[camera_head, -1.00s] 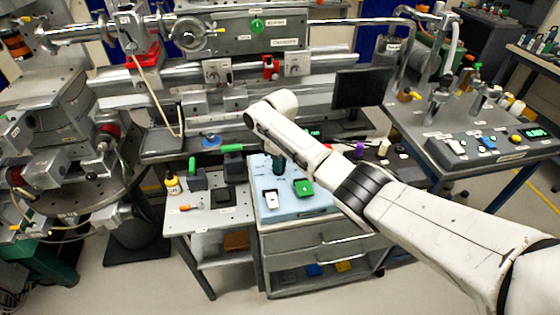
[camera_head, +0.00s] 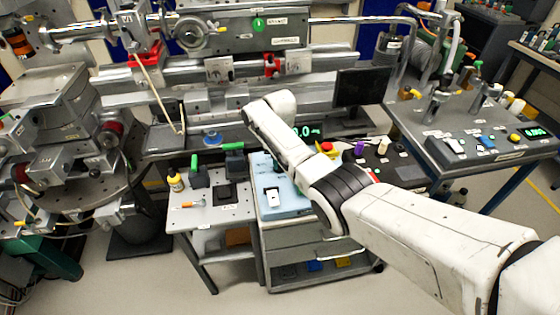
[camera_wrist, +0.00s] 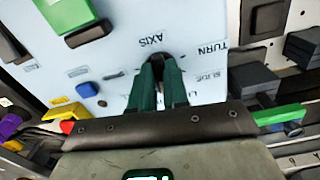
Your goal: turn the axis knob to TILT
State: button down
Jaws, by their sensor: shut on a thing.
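The axis knob (camera_wrist: 157,58) is a small dark knob on the light blue panel (camera_wrist: 112,40) in the wrist view. My gripper (camera_wrist: 158,66) has its two dark green fingers closed around it. The fingers cover most of the knob, so I cannot tell which way it points. Printed labels AXIS, TURN, SLIDE and a partly covered one starting "LI" lie around it; I cannot read a TILT label. In the head view the light blue panel (camera_head: 265,190) tops a grey cabinet, and my arm hides the knob and fingertips.
A dark monitor (camera_head: 360,87) is behind my arm.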

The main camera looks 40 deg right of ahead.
jog(key=shift+w+m, duration=0.1)
jog(key=shift+m, duration=1.1)
jog(key=shift+r, duration=0.1)
jog(key=c, duration=1.1)
grip_release()
notch_tip(320, 180, up, 11)
jog(key=shift+f, duration=0.15)
